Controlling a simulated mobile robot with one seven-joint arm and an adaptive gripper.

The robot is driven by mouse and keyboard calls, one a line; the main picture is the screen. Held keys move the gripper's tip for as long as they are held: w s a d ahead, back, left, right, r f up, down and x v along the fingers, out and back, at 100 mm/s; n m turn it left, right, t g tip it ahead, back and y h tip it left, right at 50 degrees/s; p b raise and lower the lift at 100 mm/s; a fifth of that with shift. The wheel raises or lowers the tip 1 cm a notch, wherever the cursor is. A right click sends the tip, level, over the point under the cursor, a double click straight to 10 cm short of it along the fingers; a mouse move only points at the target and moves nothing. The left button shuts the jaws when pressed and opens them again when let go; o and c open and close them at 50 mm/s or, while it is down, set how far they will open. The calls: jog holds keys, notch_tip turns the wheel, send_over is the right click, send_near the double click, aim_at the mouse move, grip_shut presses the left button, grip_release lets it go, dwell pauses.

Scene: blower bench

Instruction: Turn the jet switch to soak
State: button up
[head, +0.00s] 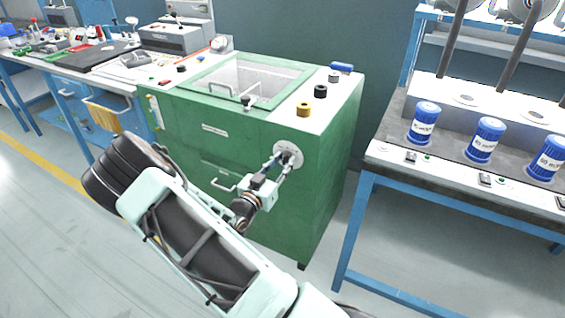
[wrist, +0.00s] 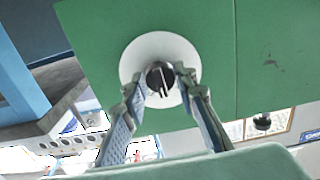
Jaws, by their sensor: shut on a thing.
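The jet switch is a dark round knob (wrist: 160,76) with a light mark, at the centre of a white round plate (wrist: 160,48) in the wrist view. In the head view the plate (head: 289,152) is at the upper right of the green cabinet's front (head: 225,140), and my gripper hides most of the knob. My gripper (wrist: 158,78) has one fingertip on each side of the knob and is shut on it. It also reaches the plate in the head view (head: 279,160). Any position labels on the plate are too small to read.
The cabinet has a glazed lid (head: 245,80) and several small knobs on top. A bench with blue canisters (head: 484,140) stands to the right. A cluttered workbench (head: 75,65) is to the left. Floor is open in front.

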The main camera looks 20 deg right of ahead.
jog(key=shift+n, duration=0.3)
jog(key=n, duration=0.4)
jog(key=shift+p, duration=0.3)
jog(key=shift+n+p, duration=0.3)
jog(key=shift+n, duration=1.7)
jog(key=shift+s, duration=0.1)
jog(key=o, duration=1.2)
jog(key=shift+c, duration=0.2)
jog(key=v, duration=1.2)
jog(key=shift+r, duration=0.1)
